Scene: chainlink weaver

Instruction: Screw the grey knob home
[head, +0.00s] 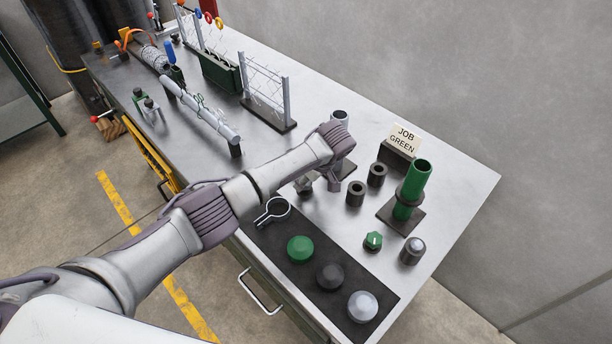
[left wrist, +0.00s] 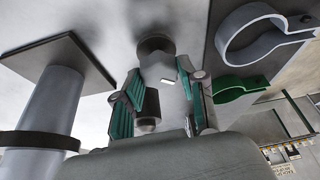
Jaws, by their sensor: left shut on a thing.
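My left arm reaches over the workbench from the left. My left gripper (head: 306,184) is low over the bench, and its green-padded fingers (left wrist: 160,95) are shut on the grey knob (left wrist: 176,75). A small white mark shows on the knob in the left wrist view. A dark round piece (left wrist: 155,43) shows just beyond the knob; I cannot tell how closely the knob sits on it. In the head view the fingers and wrist largely hide the knob. My right gripper is not in view.
A grey post (left wrist: 52,110) on a dark base stands close beside the gripper. A dark mat (head: 270,236) holds domes and a grey clamp (head: 272,212).

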